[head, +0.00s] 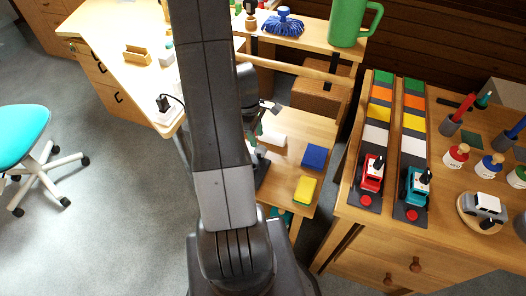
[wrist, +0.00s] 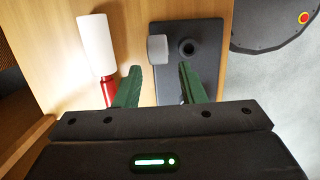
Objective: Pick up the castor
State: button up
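A small grey rounded piece (wrist: 158,48), which looks like the castor, sits at the left edge of a dark plate (wrist: 207,72) in the wrist view. A round black socket or ring (wrist: 187,47) is beside it on the plate. The grey piece is just beyond the fingertips, roughly in line with the gap. Whether the fingers are level with it I cannot tell. In the head view my arm hides the piece and most of the gripper.
A white cylinder with a red end (wrist: 97,45) lies close to the left finger. The small wooden table (head: 310,125) also holds a blue block (head: 314,156) and a yellow block (head: 305,189). A workbench with toy tractors (head: 371,172) stands at right. Open floor is at left.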

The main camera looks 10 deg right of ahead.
aim_at(261, 153)
jog(key=f, duration=0.3)
jog(key=d+f, duration=0.1)
jog(key=f, duration=0.2)
jog(key=f+b, duration=0.1)
jog(key=f, duration=0.3)
jog(key=shift+s+d, duration=0.3)
grip_shut()
jog(key=shift+r, duration=0.2)
